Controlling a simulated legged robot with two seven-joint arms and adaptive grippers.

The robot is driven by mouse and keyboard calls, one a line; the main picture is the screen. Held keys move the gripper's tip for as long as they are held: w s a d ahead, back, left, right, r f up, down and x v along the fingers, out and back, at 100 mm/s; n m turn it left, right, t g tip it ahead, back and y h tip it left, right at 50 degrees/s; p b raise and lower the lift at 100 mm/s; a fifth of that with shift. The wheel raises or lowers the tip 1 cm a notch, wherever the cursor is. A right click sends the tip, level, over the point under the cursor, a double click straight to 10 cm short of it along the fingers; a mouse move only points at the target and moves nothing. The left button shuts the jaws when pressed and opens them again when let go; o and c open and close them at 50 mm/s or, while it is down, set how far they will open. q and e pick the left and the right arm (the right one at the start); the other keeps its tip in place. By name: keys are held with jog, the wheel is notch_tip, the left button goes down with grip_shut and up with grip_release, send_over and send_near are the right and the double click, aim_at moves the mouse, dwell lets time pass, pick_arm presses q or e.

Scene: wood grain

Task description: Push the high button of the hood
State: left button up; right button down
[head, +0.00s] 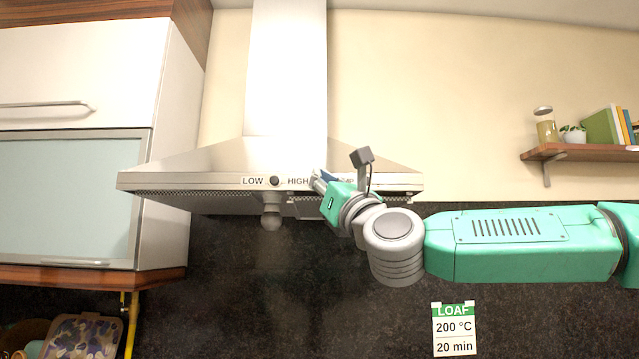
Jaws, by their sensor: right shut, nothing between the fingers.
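The steel range hood (170,180) hangs on the wall at the centre of the head view. Its front edge carries a LOW label (253,181), a round dark button (274,181) and a HIGH label (298,181), then a partly covered label further right. My right gripper (318,180) is shut and empty, with its fingertips in front of the hood's front edge, just right of the HIGH label. The gripper and wrist hide the part of the edge there, including any button beside HIGH. I cannot tell whether the fingertips touch the hood. My left gripper is not in view.
A light bulb (271,215) hangs under the hood. White cabinets (75,75) stand close on the left. A shelf (575,152) with a jar, plant and books is at the right. A loaf note (454,330) is on the dark backsplash (300,300).

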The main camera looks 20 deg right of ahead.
jog(key=shift+w+d, duration=0.15)
jog(key=shift+d, duration=0.05)
jog(key=shift+w+a, duration=0.1)
jog(key=shift+w, duration=0.1)
jog(key=shift+s, duration=0.15)
jog(key=shift+s+a+b, duration=0.35)
jog(key=shift+s+b, duration=0.35)
jog(key=shift+s, duration=0.05)
jog(key=s+b, duration=0.1)
jog(key=s, duration=0.1)
jog(key=s+a+b, duration=0.1)
jog(key=s+b, duration=0.1)
jog(key=s, duration=0.1)
jog(key=shift+s+a+b, duration=0.3)
jog(key=shift+s, duration=0.05)
